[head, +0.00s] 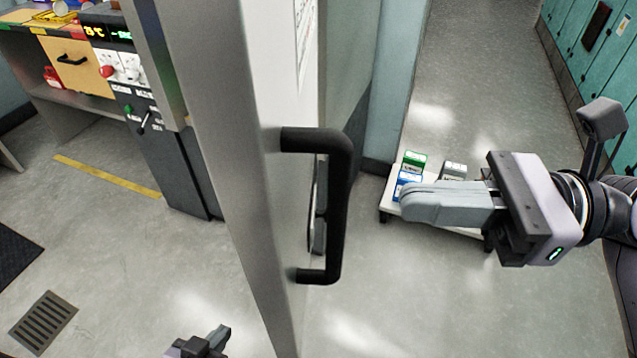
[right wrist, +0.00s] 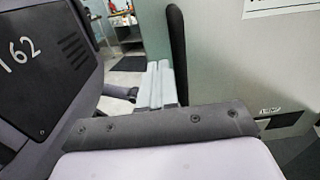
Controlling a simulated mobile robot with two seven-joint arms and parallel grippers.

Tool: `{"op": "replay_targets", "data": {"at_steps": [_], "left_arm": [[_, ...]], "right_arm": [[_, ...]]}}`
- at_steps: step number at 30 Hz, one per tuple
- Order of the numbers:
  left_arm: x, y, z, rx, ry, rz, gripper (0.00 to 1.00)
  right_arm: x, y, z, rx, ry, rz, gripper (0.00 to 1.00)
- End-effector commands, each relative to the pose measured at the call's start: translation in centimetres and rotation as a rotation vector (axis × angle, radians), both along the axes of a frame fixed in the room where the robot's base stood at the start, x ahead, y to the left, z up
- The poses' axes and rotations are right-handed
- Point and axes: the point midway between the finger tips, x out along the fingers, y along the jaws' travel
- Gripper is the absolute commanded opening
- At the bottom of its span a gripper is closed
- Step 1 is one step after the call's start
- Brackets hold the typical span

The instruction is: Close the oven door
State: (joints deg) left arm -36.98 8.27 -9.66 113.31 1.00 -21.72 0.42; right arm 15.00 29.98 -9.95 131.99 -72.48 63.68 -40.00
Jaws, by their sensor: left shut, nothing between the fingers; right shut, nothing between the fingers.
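The oven door (head: 225,150) is a tall pale metal panel that stands open, swung out toward me, and fills the middle of the head view. Its black bar handle (head: 337,205) sticks out to the right of the door. My right gripper (head: 408,205) is shut and empty, pointing left toward the handle, with a gap between them in the picture. In the right wrist view its pale fingers (right wrist: 160,82) lie beside a large pale panel (right wrist: 235,60). My left gripper (head: 218,338) is only partly in view at the bottom, left of the door, shut and empty.
A control panel (head: 125,70) with a display and knobs stands behind the door at left. A low white trolley (head: 390,205) with small coloured boxes is beyond my right gripper. Teal lockers (head: 585,40) line the right. The floor between is mostly clear.

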Motion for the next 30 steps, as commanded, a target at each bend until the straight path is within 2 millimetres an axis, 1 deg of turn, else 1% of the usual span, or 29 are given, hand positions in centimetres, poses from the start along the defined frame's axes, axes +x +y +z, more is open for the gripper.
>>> {"op": "replay_targets", "data": {"at_steps": [1, 3, 9, 15, 21, 30], "left_arm": [[0.0, 0.1, 0.6, 0.004, -0.002, 0.001, 0.0], [0.0, 0.4, 0.9, 0.009, -0.005, 0.003, 0.0], [-0.3, 0.8, 1.3, 0.019, 0.004, 0.008, 0.0], [-0.2, 0.7, 2.2, 0.016, 0.002, 0.009, 0.0], [-0.3, 0.6, 2.5, 0.012, 0.003, 0.009, 0.0], [-0.4, 0.5, 2.4, 0.01, 0.005, 0.007, 0.0]], "right_arm": [[-0.1, 1.0, 0.5, 0.005, 0.0, 0.004, 0.0], [-0.1, 2.4, 0.5, 0.007, 0.003, 0.004, 0.0], [-0.1, 6.3, 0.5, 0.007, 0.002, 0.004, 0.0], [-0.1, 8.9, 0.3, 0.005, 0.004, 0.002, 0.0], [0.0, 10.0, 0.1, 0.003, 0.004, 0.0, 0.0], [0.0, 10.1, 0.0, 0.003, 0.004, 0.0, 0.0]]}}
